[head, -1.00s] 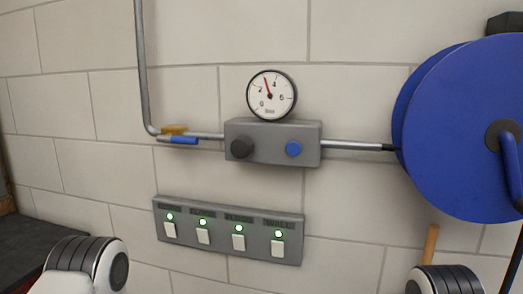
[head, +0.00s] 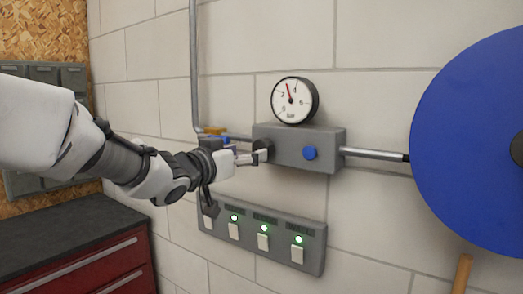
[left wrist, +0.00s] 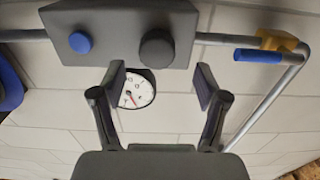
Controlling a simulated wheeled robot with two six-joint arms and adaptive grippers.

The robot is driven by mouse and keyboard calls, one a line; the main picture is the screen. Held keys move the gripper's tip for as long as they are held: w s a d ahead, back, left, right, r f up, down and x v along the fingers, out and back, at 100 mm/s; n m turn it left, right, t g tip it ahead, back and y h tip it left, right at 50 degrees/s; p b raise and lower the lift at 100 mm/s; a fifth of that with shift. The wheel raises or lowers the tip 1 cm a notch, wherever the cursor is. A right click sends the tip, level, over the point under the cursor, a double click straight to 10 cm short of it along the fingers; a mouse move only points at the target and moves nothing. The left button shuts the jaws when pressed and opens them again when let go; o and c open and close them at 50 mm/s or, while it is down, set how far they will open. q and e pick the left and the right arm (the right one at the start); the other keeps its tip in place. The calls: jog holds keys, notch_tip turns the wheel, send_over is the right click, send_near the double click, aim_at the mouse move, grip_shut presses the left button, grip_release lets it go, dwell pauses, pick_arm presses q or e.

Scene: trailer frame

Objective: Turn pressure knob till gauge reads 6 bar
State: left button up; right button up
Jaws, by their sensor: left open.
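The grey regulator box (head: 290,155) on the wall carries a dark round knob (head: 264,147) at left and a blue knob (head: 310,153) at right. The round gauge (head: 295,101) stands on top; its red needle points between 2 and 4. My left gripper (head: 257,156) reaches in from the left and its fingertips are at the dark knob. In the left wrist view the picture is turned over; the open fingers (left wrist: 160,82) lie either side of the line to the dark knob (left wrist: 157,48), with nothing between them but the gauge behind. Contact cannot be told. My right gripper is out of view.
A switch panel (head: 264,243) with lit green lamps is below the box. A pipe (head: 375,155) runs right to a blue hose reel (head: 470,130). A valve with a blue handle (left wrist: 258,55) sits on the pipe left of the box. A red tool cabinet (head: 90,265) stands lower left.

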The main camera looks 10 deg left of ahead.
aim_at(265, 143)
pick_arm(q)
jog(key=x, duration=0.3)
jog(key=p+x, duration=0.1)
jog(key=x, duration=0.1)
jog(key=shift+w+d+p, duration=0.25)
jog(key=shift+d+p, duration=0.05)
jog(key=shift+d, duration=0.2)
jog(key=shift+w+a+f, duration=0.1)
jog(key=shift+w, duration=0.3)
jog(key=c, duration=1.2)
jog(key=shift+o, duration=0.2)
